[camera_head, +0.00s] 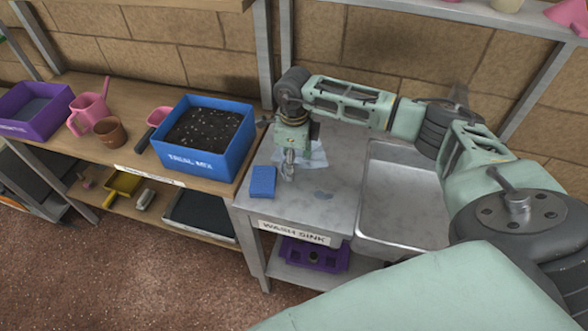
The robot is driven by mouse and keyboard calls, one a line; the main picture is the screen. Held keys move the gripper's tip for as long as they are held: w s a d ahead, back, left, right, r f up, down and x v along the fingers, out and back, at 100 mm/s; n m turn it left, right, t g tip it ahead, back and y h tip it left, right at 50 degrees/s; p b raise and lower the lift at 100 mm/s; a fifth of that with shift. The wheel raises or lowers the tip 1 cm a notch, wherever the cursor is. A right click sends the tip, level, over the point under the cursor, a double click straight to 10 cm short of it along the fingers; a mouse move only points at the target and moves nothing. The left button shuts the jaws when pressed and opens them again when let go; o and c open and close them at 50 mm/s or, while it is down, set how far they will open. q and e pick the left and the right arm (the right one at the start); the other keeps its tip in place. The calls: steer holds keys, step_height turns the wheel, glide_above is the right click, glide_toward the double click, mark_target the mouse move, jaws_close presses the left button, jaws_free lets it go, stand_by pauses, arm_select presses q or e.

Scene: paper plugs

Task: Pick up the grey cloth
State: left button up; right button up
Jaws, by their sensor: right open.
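A pale blue-grey cloth (316,155) lies crumpled on the metal counter of the wash sink. It is partly hidden behind my right gripper (288,174). My right gripper points down over the counter at the cloth's left side, open, with no object visible in it. I cannot tell whether its fingertips touch the cloth or the counter. My left gripper is not in view.
A blue sponge (263,181) lies just left of my right gripper. The sink basin (405,205) is to the right. A blue bin of dark mix (194,165) stands on the wooden bench at left. The counter's front is mostly clear, with a wet patch.

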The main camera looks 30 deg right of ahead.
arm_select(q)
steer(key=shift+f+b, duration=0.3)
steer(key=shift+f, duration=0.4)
arm_select(e)
steer(key=shift+f, duration=0.7)
steer(key=shift+f+b, duration=0.5)
steer(key=shift+f, duration=0.05)
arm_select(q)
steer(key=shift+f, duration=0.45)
arm_select(e)
steer(key=shift+c, duration=0.5)
steer(key=shift+s+a+f, duration=0.1)
steer(key=shift+s+a, duration=0.05)
steer(key=shift+s, duration=0.15)
steer(key=c, duration=0.8)
jaws_close()
arm_select(q)
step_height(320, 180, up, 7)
steer(key=p, duration=0.7)
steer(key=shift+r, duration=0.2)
arm_select(e)
step_height(320, 180, up, 12)
steer(key=shift+w, duration=0.25)
